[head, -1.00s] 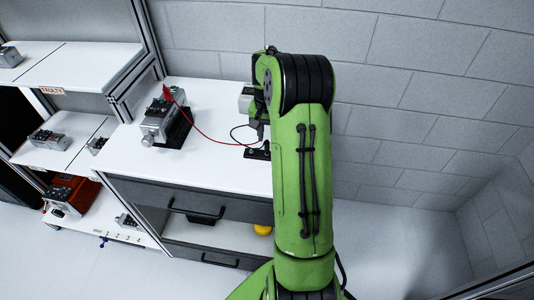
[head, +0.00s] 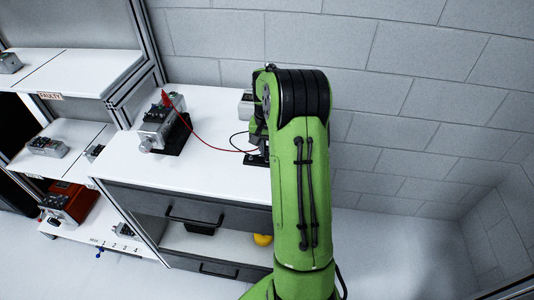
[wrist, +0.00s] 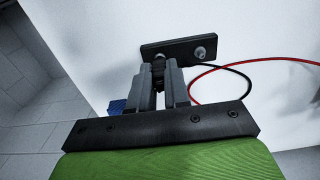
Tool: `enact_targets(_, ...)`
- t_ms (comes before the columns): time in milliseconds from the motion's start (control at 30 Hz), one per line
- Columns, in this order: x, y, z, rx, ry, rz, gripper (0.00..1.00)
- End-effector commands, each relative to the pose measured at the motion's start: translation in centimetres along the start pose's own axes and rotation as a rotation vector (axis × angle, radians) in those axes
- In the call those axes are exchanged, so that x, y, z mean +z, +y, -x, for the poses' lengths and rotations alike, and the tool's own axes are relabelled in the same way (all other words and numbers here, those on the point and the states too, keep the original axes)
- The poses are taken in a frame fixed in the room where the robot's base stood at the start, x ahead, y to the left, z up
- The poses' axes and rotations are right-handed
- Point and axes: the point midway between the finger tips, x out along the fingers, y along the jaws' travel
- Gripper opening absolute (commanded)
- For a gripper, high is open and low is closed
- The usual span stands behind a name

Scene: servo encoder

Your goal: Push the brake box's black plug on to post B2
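My gripper (wrist: 160,90) points at a black terminal strip (wrist: 180,47) in the wrist view. Its two grey fingers are close together with a small black piece (wrist: 158,70) between them, which looks like the black plug. The strip carries two silver posts; the right post (wrist: 201,53) is bare, and the left one lies right at the fingertips. I cannot read any post label, nor tell whether plug and post touch. In the head view the strip (head: 254,160) is mostly hidden behind my green arm, and my gripper is largely hidden too.
A black lead (wrist: 240,75) and a red lead (wrist: 270,62) loop right of the fingers. A motor unit (head: 153,130) with a red plug stands left on the white bench (head: 215,170). A grey box (head: 245,104) is partly behind my arm. Shelves stand left, a block wall behind.

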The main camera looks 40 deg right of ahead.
Motion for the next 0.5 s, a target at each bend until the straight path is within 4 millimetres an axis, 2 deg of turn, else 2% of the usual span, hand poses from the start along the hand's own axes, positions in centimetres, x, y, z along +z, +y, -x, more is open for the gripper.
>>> enact_targets(500, 0.01, 0.00, 0.07, 0.000, 0.000, 0.000, 0.00)
